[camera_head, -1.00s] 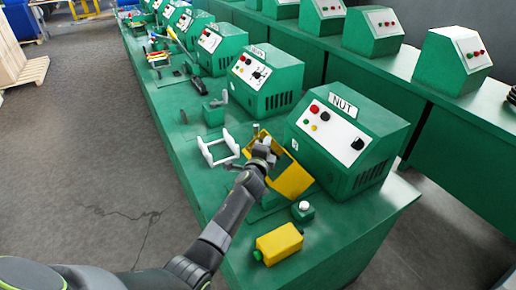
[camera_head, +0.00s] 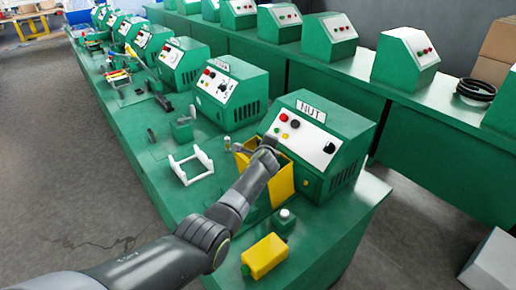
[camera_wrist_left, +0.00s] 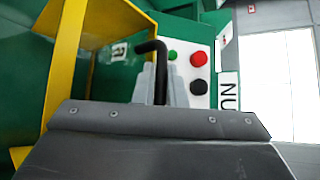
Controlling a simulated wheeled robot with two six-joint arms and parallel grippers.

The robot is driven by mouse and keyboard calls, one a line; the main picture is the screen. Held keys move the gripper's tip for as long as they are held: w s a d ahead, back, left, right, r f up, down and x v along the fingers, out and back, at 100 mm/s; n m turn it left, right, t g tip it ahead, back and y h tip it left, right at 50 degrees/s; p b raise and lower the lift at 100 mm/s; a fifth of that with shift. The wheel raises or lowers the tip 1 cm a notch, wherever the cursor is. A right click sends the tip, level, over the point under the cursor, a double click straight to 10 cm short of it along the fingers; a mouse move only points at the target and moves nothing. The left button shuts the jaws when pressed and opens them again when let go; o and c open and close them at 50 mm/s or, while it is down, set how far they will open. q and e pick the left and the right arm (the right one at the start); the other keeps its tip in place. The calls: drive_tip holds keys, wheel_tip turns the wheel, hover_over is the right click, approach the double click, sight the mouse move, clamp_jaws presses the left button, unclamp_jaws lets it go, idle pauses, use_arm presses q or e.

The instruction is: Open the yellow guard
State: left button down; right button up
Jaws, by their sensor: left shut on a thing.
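The yellow guard (camera_head: 283,182) stands at the front of the green machine (camera_head: 330,135) labelled NUT, below its white panel. It appears steeply tilted. My left gripper (camera_head: 266,147) is at the guard's upper edge, in front of the panel. In the left wrist view, my left gripper's grey fingers (camera_wrist_left: 160,88) are shut on a black bent handle (camera_wrist_left: 158,50), with the yellow guard frame (camera_wrist_left: 66,62) to the left. The handle's lower end is hidden by the gripper body. My right gripper is not in view.
A yellow box (camera_head: 265,256) and a small green block with a white button (camera_head: 284,219) sit near the front of the green bench. A white U-shaped frame (camera_head: 191,165) lies left of the guard. More green machines (camera_head: 229,92) line the bench behind.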

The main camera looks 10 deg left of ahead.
use_arm(q)
drive_tip(key=shift+w+d+f+m+g+b, duration=0.15)
drive_tip(key=shift+w+d+g+b, duration=0.05)
drive_tip(key=shift+w+d, duration=0.25)
drive_tip(key=shift+w+d+f+m+g+b, duration=0.1)
drive_tip(key=shift+w+d+m+g+b, duration=0.1)
drive_tip(key=shift+w+d, duration=0.15)
drive_tip(key=shift+w, duration=0.1)
